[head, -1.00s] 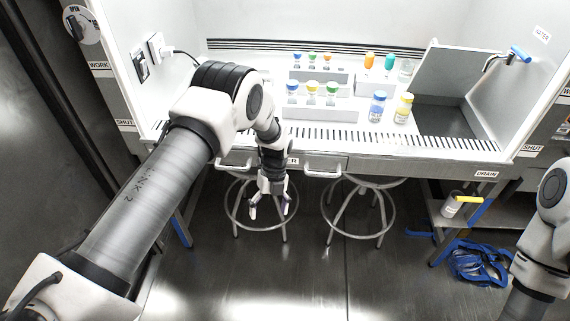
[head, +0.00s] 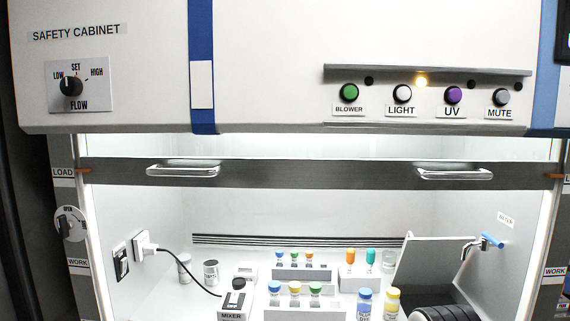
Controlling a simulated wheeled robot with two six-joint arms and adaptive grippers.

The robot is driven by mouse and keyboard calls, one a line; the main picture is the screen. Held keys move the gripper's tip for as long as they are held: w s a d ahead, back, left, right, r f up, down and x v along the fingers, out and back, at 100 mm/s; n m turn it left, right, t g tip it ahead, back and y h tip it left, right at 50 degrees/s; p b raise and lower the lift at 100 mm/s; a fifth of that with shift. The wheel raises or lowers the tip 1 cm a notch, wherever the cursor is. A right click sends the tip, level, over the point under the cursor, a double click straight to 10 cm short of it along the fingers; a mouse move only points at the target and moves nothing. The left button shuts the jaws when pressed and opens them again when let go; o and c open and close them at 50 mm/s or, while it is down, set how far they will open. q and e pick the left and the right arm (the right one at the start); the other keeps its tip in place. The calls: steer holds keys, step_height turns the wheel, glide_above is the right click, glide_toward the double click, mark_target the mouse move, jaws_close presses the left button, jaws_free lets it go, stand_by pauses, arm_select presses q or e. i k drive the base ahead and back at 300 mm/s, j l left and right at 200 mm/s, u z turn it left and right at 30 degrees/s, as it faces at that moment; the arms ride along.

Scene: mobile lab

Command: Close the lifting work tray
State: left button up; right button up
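The lifting work tray (head: 436,268) is a light grey panel at the right of the cabinet's work area. It is raised and tilted, with its upper edge toward the left and back. The opening below it is partly hidden by a black ribbed part of my own arm at the bottom edge of the head view. Neither of my grippers is in view.
Racks (head: 300,274) of capped vials stand left of the tray, with a blue-capped bottle (head: 365,303) and a yellow-capped bottle (head: 393,302) near it. A blue-handled tap (head: 490,241) is at right. The sash (head: 320,174) with two handles spans above.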

mark_target(428, 260)
steer(key=l+u, duration=0.2)
steer(key=l, duration=0.25)
steer(key=l+u, duration=0.25)
steer(key=l, duration=0.2)
steer(key=k+l+u, duration=0.2)
steer(key=l, duration=0.25)
steer(key=l+u, duration=0.25)
steer(key=l, duration=0.2)
steer(key=k+l+u, duration=0.2)
steer(key=l, duration=0.2)
